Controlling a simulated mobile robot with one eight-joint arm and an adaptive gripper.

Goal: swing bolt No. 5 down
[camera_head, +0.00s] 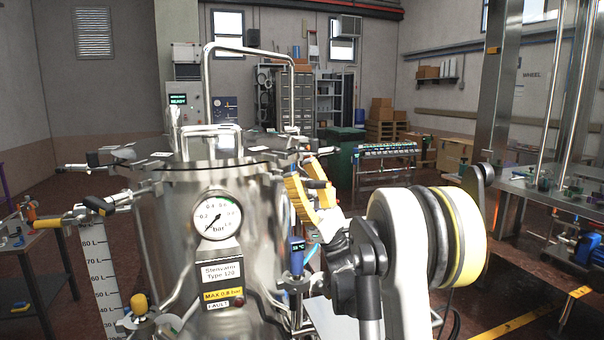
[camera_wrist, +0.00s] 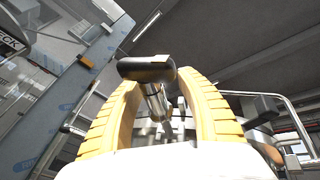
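The steel pressure vessel (camera_head: 178,225) stands left of centre in the head view, with its lid on and several swing bolts around its rim. One swing bolt with a black grip (camera_wrist: 146,68) and a bright metal shank is between my fingers in the wrist view. In the head view my gripper (camera_head: 307,182), with yellow-orange ribbed fingers, is at the right side of the rim. In the wrist view my gripper (camera_wrist: 165,100) is open, one finger either side of the bolt, with gaps visible. No bolt number is legible, so I cannot confirm which is No. 5.
A tall pipe handle (camera_head: 207,85) rises above the lid. A steel workbench (camera_head: 560,185) stands right.

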